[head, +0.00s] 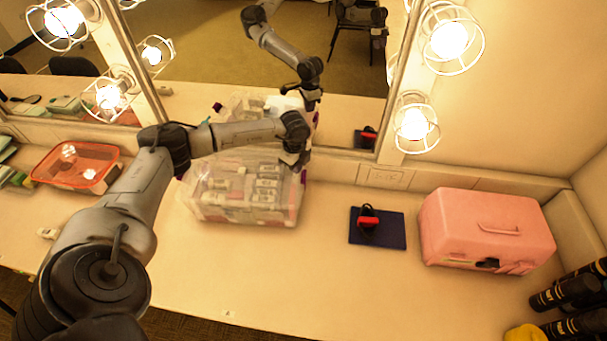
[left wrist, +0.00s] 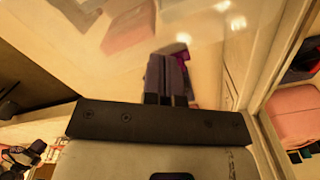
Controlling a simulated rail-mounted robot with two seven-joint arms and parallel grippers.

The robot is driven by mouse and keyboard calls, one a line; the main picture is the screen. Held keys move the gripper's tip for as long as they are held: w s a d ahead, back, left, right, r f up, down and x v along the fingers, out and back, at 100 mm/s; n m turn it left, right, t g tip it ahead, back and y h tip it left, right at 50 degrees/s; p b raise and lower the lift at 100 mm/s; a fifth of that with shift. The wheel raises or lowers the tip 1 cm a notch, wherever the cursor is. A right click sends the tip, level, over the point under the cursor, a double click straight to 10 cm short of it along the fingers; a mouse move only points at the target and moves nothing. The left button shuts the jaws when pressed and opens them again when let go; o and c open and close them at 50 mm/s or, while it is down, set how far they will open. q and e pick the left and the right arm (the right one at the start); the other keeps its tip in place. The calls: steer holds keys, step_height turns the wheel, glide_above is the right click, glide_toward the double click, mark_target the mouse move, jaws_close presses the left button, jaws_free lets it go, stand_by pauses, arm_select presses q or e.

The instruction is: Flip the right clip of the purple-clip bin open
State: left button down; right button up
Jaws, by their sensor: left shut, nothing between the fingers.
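The clear bin (head: 235,207) stands on the counter against the mirror, with several white-labelled packs inside. A purple clip shows at its left end (head: 180,173). The right purple clip (head: 303,177) is largely hidden by my left gripper (head: 299,168), which points down at the bin's right end. In the left wrist view the shut, empty fingers (left wrist: 167,82) are close to a purple part (left wrist: 185,40) at the edge of the clear plastic. I cannot tell whether they touch it, or whether the clip is open. My right gripper is not in view.
The mirror (head: 350,60) behind reflects the bin and my arm. A dark blue mat (head: 378,236) with a red-and-black item and a pink case (head: 485,230) stand to the right. An orange tray (head: 77,182) is at left. The counter in front of the bin is clear.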

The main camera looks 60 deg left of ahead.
mark_target(296, 177)
arm_select(q)
steer(key=shift+f+b, duration=0.85)
steer(key=shift+f, duration=0.8)
